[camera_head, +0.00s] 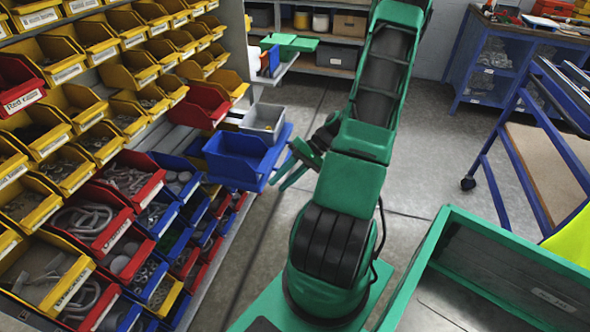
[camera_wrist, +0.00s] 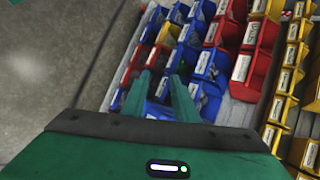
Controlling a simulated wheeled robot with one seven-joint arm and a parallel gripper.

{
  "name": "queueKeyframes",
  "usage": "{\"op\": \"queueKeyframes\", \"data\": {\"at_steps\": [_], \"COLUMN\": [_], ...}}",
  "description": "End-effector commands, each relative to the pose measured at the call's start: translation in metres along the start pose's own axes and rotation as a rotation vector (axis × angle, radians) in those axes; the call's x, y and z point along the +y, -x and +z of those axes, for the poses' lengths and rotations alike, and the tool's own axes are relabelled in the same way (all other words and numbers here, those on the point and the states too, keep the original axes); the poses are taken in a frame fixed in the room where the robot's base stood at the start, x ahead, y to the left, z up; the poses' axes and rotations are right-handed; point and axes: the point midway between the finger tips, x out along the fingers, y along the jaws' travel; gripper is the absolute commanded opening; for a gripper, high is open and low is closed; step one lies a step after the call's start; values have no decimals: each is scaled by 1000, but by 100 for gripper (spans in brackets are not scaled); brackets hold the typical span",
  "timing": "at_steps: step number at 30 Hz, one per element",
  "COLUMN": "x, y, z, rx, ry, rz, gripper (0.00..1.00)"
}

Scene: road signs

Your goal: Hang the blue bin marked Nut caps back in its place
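A blue bin (camera_head: 236,158), seemingly empty, stands out in front of the rack, just left of my gripper in the head view. No label on it shows there, so I cannot tell whether it is the one marked Nut caps. My gripper (camera_head: 294,168) is beside it; whether they touch is unclear. In the wrist view my gripper (camera_wrist: 162,98) has its two green fingers apart, pointing at the lower bins, with no bin clearly held between them. A bare grey gap (camera_head: 183,138) shows in the rack among the bins; it also shows in the wrist view (camera_wrist: 237,112).
The rack carries rows of yellow, red and blue bins, including a red bin (camera_head: 203,106) beside the gap. A grey bin (camera_head: 263,120) stands behind the blue bin. A green-walled tray (camera_head: 500,265) is at the lower right. A blue-framed cart (camera_head: 500,190) stands right; open floor lies between.

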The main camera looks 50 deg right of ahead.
Motion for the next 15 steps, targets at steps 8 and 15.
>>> {"op": "queueKeyframes", "data": {"at_steps": [8,15], "x": [30,52], "y": [-3,18], "z": [-37,-67], "rx": [211,445], "ry": [-35,-54], "rz": [-334,-586], "gripper": [27,27]}}
